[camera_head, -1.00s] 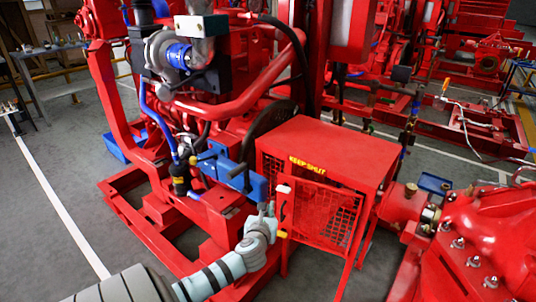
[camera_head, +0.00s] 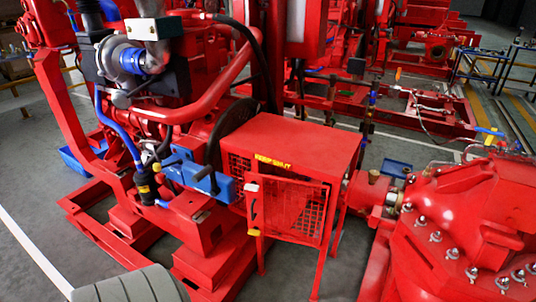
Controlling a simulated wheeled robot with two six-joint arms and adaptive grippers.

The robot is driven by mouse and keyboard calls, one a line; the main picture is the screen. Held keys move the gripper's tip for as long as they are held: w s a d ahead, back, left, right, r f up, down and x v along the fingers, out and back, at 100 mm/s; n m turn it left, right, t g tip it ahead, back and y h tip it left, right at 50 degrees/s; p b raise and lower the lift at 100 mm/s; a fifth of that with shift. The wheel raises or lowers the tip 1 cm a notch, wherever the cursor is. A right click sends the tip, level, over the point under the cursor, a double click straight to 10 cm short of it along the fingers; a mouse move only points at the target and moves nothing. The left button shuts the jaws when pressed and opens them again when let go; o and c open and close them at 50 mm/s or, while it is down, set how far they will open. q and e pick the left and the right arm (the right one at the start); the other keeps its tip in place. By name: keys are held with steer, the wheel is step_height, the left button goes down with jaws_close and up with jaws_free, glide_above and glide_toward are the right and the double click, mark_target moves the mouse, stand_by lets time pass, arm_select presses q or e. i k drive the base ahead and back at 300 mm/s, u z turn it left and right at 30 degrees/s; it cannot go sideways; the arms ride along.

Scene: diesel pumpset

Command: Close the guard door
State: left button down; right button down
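The red guard box (camera_head: 305,146) stands in the middle, with a yellow "KEEP SHUT" label (camera_head: 272,161) on its front top edge. Its red mesh guard door (camera_head: 292,212) is at the front. The door's left edge carries a plate with a black arrow (camera_head: 253,207), a white tip above and a yellow piece below. This edge appears to stand a little out from the box, but I cannot tell how wide the gap is. Only a grey link of my arm shows at the bottom left. Neither gripper is in view, and nothing touches the door.
A red engine (camera_head: 190,100) with a blue bracket (camera_head: 198,176) stands left of the box. A red pump casing (camera_head: 465,225) with several bolts is close on the right. A small blue tray (camera_head: 396,168) lies behind it. Grey floor is open at the lower left.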

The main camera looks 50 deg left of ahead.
mark_target(255, 199)
steer(key=z, duration=0.25)
steer(key=k, duration=0.2)
steer(key=u, duration=0.95)
